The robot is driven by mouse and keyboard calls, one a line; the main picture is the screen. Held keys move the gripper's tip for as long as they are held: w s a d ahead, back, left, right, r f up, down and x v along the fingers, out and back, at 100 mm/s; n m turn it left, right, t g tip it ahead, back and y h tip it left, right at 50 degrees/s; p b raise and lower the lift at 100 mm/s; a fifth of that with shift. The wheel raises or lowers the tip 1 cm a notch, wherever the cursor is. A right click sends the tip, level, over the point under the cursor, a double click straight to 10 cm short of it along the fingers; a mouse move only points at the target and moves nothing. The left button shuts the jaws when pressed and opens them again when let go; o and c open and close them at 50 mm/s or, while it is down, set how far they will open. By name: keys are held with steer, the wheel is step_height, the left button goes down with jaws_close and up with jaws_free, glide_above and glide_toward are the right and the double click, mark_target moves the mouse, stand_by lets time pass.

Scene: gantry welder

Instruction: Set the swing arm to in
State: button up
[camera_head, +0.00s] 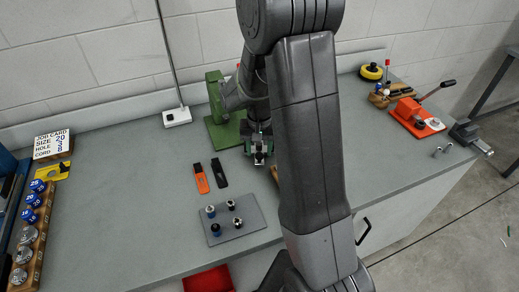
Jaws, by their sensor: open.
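My gripper (259,158) hangs from my dark arm near the middle of the table, beside a green machine (215,98) with a green base plate. It is small in view and open, and I see nothing between its fingers. My arm covers the right part of the green machine. I cannot make out a swing arm for certain; it may be hidden behind my arm.
A grey plate (250,227) with several small knobs lies at the front of the table (120,215). Orange (201,178) and black (219,173) strips lie left of my gripper. A wooden rack (32,245) stands far left, an orange lever fixture (416,120) at right.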

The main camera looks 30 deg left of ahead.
steer(key=shift+f, duration=0.55)
jaws_close()
